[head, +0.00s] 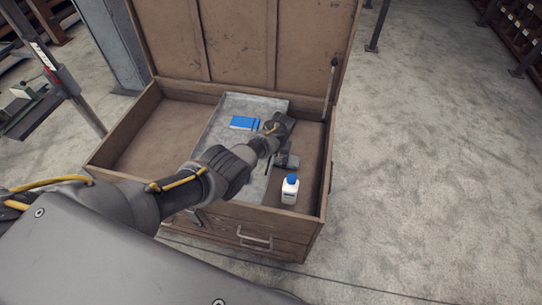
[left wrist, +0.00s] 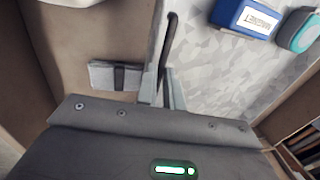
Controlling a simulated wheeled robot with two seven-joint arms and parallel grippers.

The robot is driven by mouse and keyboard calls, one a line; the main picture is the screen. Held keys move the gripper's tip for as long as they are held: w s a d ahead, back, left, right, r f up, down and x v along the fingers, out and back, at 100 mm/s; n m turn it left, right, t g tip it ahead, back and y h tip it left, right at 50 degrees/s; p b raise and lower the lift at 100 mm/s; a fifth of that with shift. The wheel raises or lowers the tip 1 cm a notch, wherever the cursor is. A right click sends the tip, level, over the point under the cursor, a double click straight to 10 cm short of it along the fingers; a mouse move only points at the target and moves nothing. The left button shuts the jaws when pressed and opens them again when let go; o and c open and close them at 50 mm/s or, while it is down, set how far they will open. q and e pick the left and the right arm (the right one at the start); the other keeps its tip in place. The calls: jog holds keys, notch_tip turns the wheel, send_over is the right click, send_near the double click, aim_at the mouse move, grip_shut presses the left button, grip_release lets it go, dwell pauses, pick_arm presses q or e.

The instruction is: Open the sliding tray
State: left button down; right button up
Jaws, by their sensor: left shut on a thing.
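The grey metal sliding tray (head: 238,106) lies inside an open wooden chest (head: 140,58), with bare floor on its left and a gap on its right. In the left wrist view the tray (left wrist: 215,75) shows a black handle (left wrist: 171,35) along its edge. My left gripper (left wrist: 163,95) is shut on this handle, with its two fingers on either side of it. In the head view my left gripper (head: 271,150) is at the tray's right edge, pointing down, and largely hidden by my wrist. My right gripper is out of view.
A blue box (head: 244,123) lies in the tray, near a teal round thing (left wrist: 302,32). Right of the tray are a grey pack with a dark strap (left wrist: 115,75) and a white bottle with blue cap (head: 290,190). The chest's lid (head: 237,40) stands open behind.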

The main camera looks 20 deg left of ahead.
pick_arm(q)
jog(key=c, duration=1.6)
grip_release()
jog(key=shift+o, duration=0.4)
jog(key=shift+r, duration=0.15)
notch_tip(320, 180, up, 10)
jog(key=d+p, duration=0.1)
jog(key=d, duration=0.1)
jog(key=shift+w+r, duration=0.15)
